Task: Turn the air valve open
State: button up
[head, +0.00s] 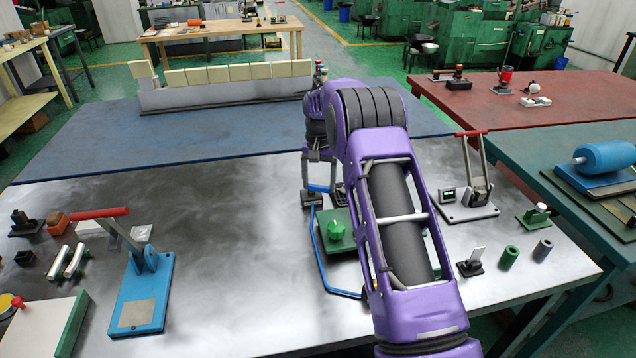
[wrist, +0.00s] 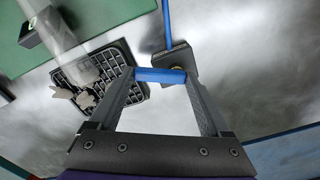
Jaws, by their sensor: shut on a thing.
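The air valve is a small dark block (wrist: 178,64) with a blue lever (wrist: 161,75) and a bit of brass showing on it. A blue hose (wrist: 167,22) runs from the block. In the head view the valve block (head: 312,199) stands on the metal table, with the blue lever (head: 319,188) at its top. My gripper (wrist: 160,76) is shut on the blue lever, which spans between the two fingertips. It also shows in the head view (head: 319,184), below my purple arm. The lever's pivot is partly hidden.
A black grid tray (wrist: 98,78) with pale parts lies left of the valve. A green plate with a green knob (head: 336,229) sits near my arm, partly hidden. A red-handled blue press (head: 142,290) stands at left, and a toggle clamp (head: 468,200) at right. The table's middle-left is clear.

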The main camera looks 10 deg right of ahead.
jog(key=n, duration=0.2)
jog(key=w+n, duration=0.1)
jog(key=n, duration=0.2)
jog(key=shift+d+r, duration=0.1)
dwell(0.7)
jog(key=o, duration=1.2)
notch_tip(320, 180, up, 17)
jog(key=shift+r, duration=0.2)
